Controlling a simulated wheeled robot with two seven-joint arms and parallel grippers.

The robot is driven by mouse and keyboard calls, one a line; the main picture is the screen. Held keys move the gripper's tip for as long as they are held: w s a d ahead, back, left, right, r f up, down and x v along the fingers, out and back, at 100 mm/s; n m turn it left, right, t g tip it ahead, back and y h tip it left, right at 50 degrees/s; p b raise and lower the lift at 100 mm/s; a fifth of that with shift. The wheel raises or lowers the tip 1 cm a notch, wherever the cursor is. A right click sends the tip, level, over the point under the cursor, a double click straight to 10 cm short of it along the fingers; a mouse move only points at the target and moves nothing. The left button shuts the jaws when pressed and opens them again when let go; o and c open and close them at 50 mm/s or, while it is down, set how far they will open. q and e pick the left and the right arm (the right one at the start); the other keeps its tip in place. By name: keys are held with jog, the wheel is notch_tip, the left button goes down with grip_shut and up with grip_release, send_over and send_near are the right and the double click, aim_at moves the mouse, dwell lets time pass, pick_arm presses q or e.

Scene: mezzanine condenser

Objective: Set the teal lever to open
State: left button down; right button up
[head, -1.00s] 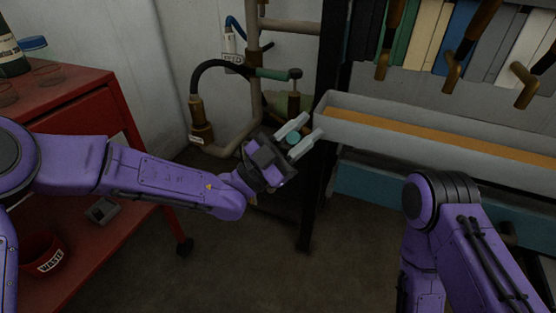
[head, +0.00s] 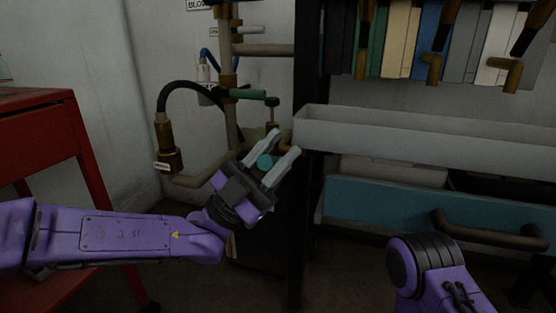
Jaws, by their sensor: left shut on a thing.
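The teal lever (head: 265,161) shows only as a small rounded teal end, low on the pipework left of the black rack post. My left gripper (head: 277,148) is shut on it, one pale finger on each side. The fingers and the gripper body hide the rest of the lever, so its angle is hard to tell. Above it, a separate dark green handle (head: 247,94) sticks out to the right from the upright pipe. My right gripper is out of view; only a part of my right arm shows at the bottom right.
A black hose (head: 188,86) curves down to a brass fitting (head: 168,148) left of the pipe. A grey trough (head: 420,135), a teal drawer (head: 385,206) and a black post (head: 306,200) stand close on the right. A red cart (head: 40,135) is at left.

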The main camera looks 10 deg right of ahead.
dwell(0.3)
pick_arm(q)
jog(key=c, duration=0.9)
grip_release()
jog(key=shift+a+f, duration=0.1)
jog(key=v, duration=1)
jog(key=shift+f, duration=0.15)
jog(key=shift+s, duration=0.1)
